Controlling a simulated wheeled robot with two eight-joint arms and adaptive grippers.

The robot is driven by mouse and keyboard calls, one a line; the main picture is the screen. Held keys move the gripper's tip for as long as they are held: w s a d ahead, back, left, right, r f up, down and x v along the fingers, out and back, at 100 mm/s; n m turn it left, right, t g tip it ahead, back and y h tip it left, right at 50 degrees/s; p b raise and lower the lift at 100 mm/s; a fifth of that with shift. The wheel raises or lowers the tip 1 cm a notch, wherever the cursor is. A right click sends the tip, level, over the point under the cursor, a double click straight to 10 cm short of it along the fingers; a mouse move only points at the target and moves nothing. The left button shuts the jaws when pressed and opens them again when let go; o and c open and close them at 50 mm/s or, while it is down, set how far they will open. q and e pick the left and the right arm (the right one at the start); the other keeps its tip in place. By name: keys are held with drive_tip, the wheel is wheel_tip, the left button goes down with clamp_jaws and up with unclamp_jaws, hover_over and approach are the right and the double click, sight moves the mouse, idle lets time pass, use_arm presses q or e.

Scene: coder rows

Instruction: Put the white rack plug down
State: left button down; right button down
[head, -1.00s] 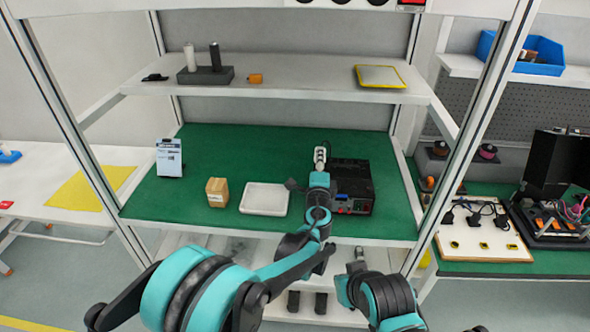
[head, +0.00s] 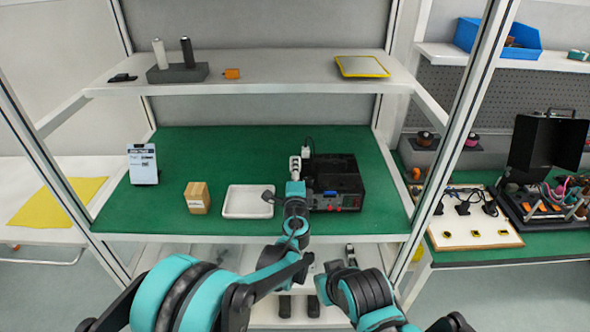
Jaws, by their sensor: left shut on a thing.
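My left gripper (head: 295,177) is over the green bench top, between the white tray and the black device. It is shut on the white rack plug (head: 295,165), a small pale piece at its far end. The gripper hides part of the plug, and I cannot tell whether the plug touches the bench. My right arm shows at the bottom of the view, but its gripper cannot be made out.
The white tray (head: 231,201) lies just left of my left gripper, the black device (head: 338,178) just right. A small box (head: 197,198) and a white sign (head: 143,164) stand further left. A shelf (head: 290,76) crosses above. Green surface behind the tray is clear.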

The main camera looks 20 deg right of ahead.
use_arm(q)
drive_tip(key=shift+s+f, duration=0.1)
drive_tip(key=shift+f, duration=0.25)
drive_tip(key=c, duration=1.5)
unclamp_jaws()
drive_tip(key=shift+o, duration=0.2)
drive_tip(key=shift+r, duration=0.1)
